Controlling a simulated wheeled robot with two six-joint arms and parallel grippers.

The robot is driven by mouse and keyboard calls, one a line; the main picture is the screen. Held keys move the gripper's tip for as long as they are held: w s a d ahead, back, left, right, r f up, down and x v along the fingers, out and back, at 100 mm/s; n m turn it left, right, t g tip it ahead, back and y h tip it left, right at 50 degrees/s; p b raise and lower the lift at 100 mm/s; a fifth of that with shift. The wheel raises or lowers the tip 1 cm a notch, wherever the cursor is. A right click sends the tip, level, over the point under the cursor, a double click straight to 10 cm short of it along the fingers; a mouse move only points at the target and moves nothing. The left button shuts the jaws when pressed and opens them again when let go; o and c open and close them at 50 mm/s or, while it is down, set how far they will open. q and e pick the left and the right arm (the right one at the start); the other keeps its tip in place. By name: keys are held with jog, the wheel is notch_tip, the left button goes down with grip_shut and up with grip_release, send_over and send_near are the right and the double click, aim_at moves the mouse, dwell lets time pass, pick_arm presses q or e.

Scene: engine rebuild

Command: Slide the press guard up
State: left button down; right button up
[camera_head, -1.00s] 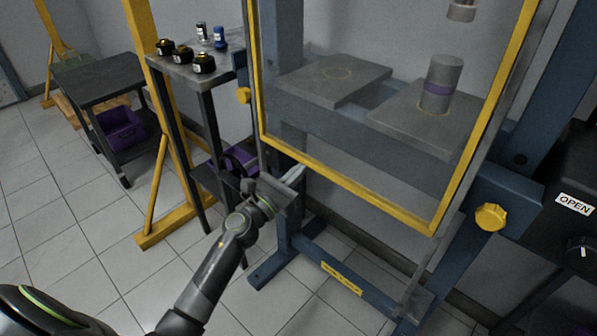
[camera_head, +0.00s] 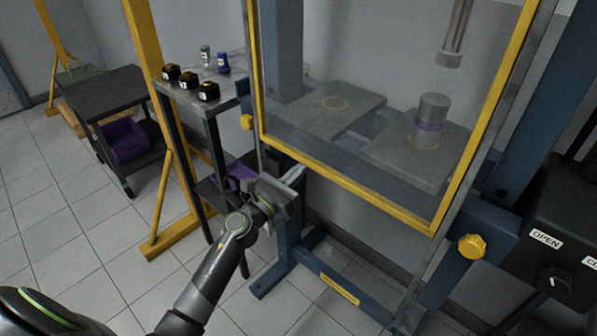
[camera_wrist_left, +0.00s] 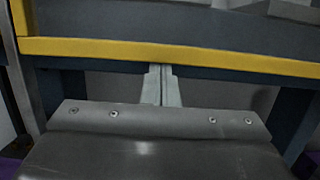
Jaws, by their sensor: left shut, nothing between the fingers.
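The press guard (camera_head: 348,184) is a clear panel in a yellow frame on the front of the blue press, and its bottom bar runs slanting across the head view. In the left wrist view the yellow bottom bar (camera_wrist_left: 200,55) crosses the upper part of the picture. My left gripper (camera_head: 295,176) is shut and empty, at the lower left of the guard, its tips close to the bar. In the left wrist view its closed fingers (camera_wrist_left: 161,85) point up to just below the bar; I cannot tell if they touch it. My right gripper is not in view.
Behind the guard, a grey cylinder with a purple band (camera_head: 430,120) stands on a press plate (camera_head: 405,160). Yellow knobs (camera_head: 472,246) flank the guard. A black control box (camera_head: 560,250) is at right. A side table (camera_head: 215,95) with several small containers stands left.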

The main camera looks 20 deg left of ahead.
aim_at(304, 127)
pick_arm(q)
notch_tip(304, 127, up, 9)
jog(key=p, duration=0.7)
jog(key=shift+r+p, duration=0.1)
jog(key=shift+p, duration=0.3)
jog(key=shift+r+p, duration=0.8)
jog(key=shift+r, duration=0.05)
jog(key=shift+r, duration=0.1)
